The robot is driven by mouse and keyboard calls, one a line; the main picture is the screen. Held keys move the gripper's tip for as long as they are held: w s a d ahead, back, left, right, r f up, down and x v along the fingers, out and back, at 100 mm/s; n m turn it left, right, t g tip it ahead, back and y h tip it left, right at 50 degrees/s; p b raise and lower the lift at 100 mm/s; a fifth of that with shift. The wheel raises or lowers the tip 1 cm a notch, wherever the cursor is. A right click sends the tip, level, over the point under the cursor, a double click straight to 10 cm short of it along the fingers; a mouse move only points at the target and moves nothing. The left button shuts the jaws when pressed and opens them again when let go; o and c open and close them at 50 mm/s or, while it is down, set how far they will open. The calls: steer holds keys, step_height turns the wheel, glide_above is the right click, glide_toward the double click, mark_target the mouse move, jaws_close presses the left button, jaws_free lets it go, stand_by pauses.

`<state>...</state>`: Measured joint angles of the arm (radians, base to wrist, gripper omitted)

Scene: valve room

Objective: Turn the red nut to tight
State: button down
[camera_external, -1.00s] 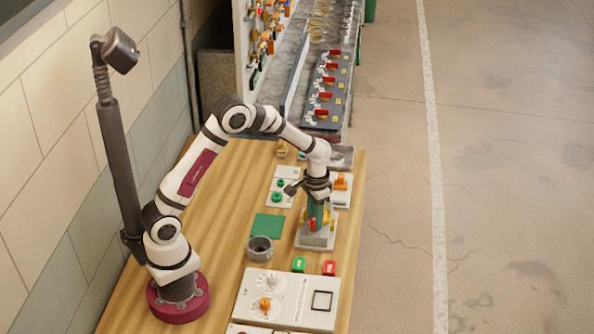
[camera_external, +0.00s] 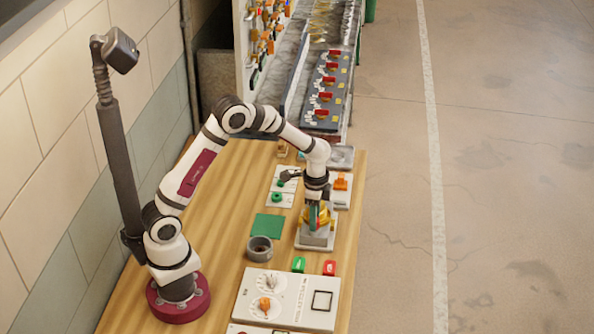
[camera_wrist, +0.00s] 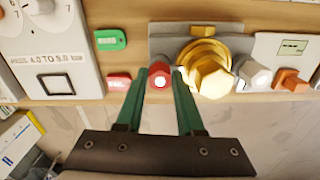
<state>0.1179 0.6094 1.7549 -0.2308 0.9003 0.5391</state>
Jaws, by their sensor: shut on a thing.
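The red nut (camera_wrist: 160,69) shows in the wrist view with a pale round centre, beside the gold fitting (camera_wrist: 207,70) on a grey plate (camera_wrist: 165,30). My gripper (camera_wrist: 163,77) has its two green fingers on either side of the nut and is shut on it. In the external view my gripper (camera_external: 313,212) points down over the grey base (camera_external: 316,239) near the table's right edge. There the fingers hide the nut, and some gold parts show around them.
A green tag (camera_external: 298,264) and a red tag (camera_external: 329,267) lie in front of the base. A grey cup (camera_external: 260,249) and a green square (camera_external: 267,224) are to its left. A white panel (camera_external: 287,298) with dials is nearer. An orange-knobbed block (camera_external: 341,186) stands behind.

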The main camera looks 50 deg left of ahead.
steer(key=shift+m, duration=0.4)
steer(key=c, duration=0.5)
jaws_free()
